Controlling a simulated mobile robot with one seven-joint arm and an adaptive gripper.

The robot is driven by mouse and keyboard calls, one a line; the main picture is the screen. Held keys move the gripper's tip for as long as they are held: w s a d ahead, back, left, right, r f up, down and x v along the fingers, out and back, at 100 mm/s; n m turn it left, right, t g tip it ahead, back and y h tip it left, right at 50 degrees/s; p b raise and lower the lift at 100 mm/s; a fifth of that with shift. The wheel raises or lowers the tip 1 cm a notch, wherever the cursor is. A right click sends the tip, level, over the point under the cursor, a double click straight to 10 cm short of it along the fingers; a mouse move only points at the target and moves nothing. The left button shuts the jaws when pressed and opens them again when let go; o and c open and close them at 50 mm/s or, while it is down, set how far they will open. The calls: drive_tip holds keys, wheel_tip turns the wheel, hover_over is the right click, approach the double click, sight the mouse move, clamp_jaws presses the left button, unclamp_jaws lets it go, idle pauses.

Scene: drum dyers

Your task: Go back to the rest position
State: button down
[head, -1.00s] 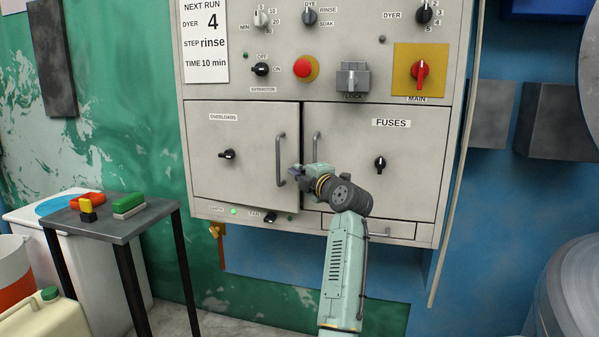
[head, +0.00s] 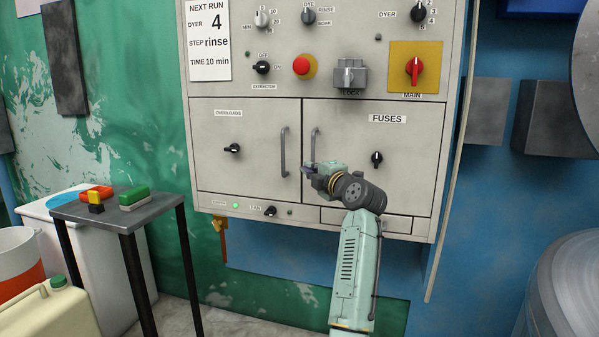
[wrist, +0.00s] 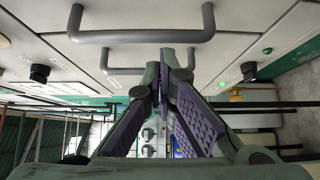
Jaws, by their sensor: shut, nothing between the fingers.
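My gripper (head: 309,169) is in front of the grey control cabinet (head: 262,180), by the lower end of the fuses door's handle (head: 314,146). Its fingers are shut with nothing between them. In the wrist view the purple-padded fingers (wrist: 166,62) meet near two grey bar handles, the nearer (wrist: 140,38) and the farther (wrist: 118,71). No contact with a handle can be made out. The overloads door (head: 255,170) and the fuses door (head: 400,185) look closed.
Knobs, a red button (head: 301,66) and a red main switch (head: 414,68) line the upper panel. A small table (head: 160,214) with coloured blocks stands at left, beside a jerrycan (head: 50,315). A metal drum (head: 570,290) is at lower right.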

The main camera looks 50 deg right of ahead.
drive_tip(key=s+d, duration=0.3)
drive_tip(key=shift+s+d, duration=0.3)
drive_tip(key=shift+s, duration=0.05)
drive_tip(key=shift+w, duration=0.1)
